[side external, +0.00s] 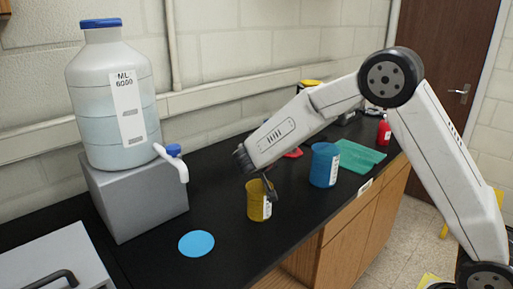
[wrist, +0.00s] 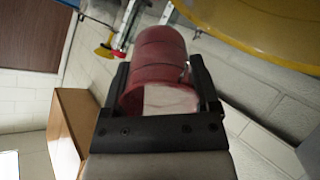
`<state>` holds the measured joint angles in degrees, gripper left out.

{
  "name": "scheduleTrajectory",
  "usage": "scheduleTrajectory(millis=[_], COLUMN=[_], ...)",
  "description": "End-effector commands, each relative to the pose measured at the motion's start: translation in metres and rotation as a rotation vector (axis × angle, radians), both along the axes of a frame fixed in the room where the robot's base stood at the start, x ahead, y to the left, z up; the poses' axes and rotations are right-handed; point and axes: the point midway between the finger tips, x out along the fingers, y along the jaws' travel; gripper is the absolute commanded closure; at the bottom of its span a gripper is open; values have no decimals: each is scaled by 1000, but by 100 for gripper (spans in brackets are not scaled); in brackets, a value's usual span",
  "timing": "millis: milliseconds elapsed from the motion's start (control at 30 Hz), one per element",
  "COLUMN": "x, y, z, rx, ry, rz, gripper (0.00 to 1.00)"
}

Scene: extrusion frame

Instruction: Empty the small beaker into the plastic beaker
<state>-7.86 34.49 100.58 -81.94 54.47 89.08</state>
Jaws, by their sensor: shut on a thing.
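My gripper (wrist: 160,84) is shut on a dark red small beaker (wrist: 150,48), which sits between its two black fingers in the wrist view. A pale area shows on the beaker's near part; I cannot tell whether it is a label or the inside. In the side view my gripper (side external: 269,187) is low over the bench, at the right side of a yellow beaker (side external: 258,204) standing upright. The held beaker does not show clearly there. The yellow beaker's curved edge (wrist: 285,30) looms close at the wrist view's top right. I cannot tell its contents.
A blue beaker (side external: 324,166) stands right of my gripper, before a green mat (side external: 360,157). A large jug (side external: 112,105) with a tap sits on a grey block (side external: 140,197) at left. A blue disc (side external: 196,243) lies on the black bench. A red bottle (side external: 383,132) stands farther back.

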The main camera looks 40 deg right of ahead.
Motion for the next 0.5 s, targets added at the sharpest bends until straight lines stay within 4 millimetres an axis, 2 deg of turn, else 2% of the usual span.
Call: scheduleTrajectory(millis=[500], x=[-1], y=[2], z=[-5], rx=[-124], ry=[-71], rz=[1], gripper=[87])
